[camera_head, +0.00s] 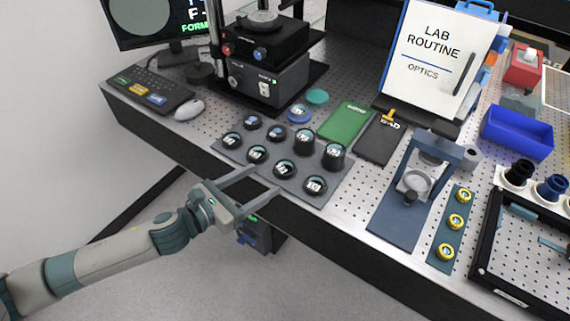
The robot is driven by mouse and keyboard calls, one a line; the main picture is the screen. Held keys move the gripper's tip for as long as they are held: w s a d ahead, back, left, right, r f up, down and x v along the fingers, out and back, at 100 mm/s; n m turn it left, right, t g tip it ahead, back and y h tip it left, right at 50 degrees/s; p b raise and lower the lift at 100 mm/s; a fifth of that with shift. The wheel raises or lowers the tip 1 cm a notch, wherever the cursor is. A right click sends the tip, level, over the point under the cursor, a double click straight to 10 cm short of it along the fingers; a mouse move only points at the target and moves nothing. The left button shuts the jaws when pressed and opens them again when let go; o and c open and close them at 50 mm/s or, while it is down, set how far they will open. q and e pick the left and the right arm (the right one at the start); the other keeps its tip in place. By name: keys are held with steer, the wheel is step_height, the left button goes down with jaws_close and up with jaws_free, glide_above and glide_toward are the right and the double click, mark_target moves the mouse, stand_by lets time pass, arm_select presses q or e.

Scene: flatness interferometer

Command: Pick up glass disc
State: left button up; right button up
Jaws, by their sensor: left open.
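Several round black holders with glass discs and white labels sit in rows on a dark grey tray (322,196) near the bench's front edge. I cannot tell which one is the task's glass disc; the front one (315,186) and the one left of it (285,168) are near my gripper. My left gripper (266,181) reaches in from the left, at the tray's front edge. Its two fingers are spread apart with nothing between them. My right gripper is not clearly seen.
A blue-grey stand (403,215) holding a round clear piece is right of the tray. A strip with yellow rings (455,222) stands beside it. Floor lies in front.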

mark_target(281, 169)
arm_select(q)
steer(key=shift+x, duration=0.95)
arm_select(e)
steer(key=shift+a+r, duration=0.1)
steer(key=shift+r, duration=0.2)
steer(key=shift+a, duration=0.3)
arm_select(q)
steer(key=shift+w+d+r+p, duration=0.2)
steer(key=shift+d+r+p, duration=0.05)
steer(key=shift+d+p, duration=0.25)
steer(key=x, duration=0.1)
steer(key=p+x, duration=0.1)
steer(key=x, duration=0.1)
steer(key=shift+d+r+p, duration=0.2)
steer(key=shift+d+p, duration=0.2)
steer(key=shift+w+d+f, duration=0.15)
steer(key=shift+w+d, duration=0.1)
steer(key=shift+w, duration=0.05)
arm_select(e)
steer(key=r, duration=0.2)
steer(key=shift+s+d+r, duration=0.1)
steer(key=shift+d+r, duration=0.2)
steer(key=shift+d, duration=0.05)
